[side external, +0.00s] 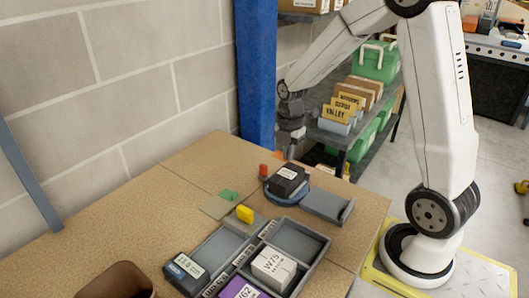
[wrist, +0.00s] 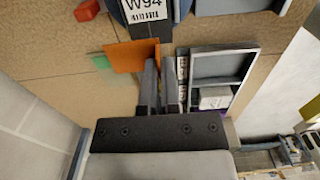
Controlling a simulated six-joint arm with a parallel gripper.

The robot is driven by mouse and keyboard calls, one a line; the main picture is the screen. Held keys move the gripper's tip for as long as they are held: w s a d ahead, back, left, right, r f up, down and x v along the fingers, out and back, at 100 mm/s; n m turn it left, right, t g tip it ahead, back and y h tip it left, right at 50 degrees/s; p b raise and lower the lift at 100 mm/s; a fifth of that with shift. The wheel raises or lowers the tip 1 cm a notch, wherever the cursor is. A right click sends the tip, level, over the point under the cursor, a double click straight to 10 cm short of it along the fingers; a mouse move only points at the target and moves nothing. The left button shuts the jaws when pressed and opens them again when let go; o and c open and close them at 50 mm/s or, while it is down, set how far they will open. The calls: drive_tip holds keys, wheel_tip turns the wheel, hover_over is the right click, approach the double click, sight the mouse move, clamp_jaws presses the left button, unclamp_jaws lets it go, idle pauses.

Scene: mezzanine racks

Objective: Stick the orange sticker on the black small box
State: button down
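The orange sticker (wrist: 128,56) is a flat square at the fingertips of my gripper (wrist: 158,62), with its right edge between the two fingers. In the side view the sticker (side external: 279,155) shows as a small orange patch by my gripper (side external: 291,154), above the table. The black small box (side external: 287,180) sits on a round blue stand, below and close to my gripper. Its white label reads W94 in the wrist view, where the box (wrist: 120,12) is cut by the top edge. The sticker appears apart from the box.
A red piece (side external: 263,170) stands left of the blue stand (side external: 288,198); an empty grey tray (side external: 327,206) lies right. A green sticker (side external: 229,195) and yellow block (side external: 245,214) lie nearer. A divided grey tray (side external: 300,226) holds several boxes. A brown bin (side external: 120,282) stands front left.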

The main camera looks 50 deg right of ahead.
hover_over(300, 171)
idle(0.3)
drive_tip(key=shift+f, duration=0.25)
drive_tip(key=shift+f, duration=2.85)
drive_tip(key=shift+a+f, duration=0.1)
drive_tip(key=shift+f, duration=0.45)
idle(1.3)
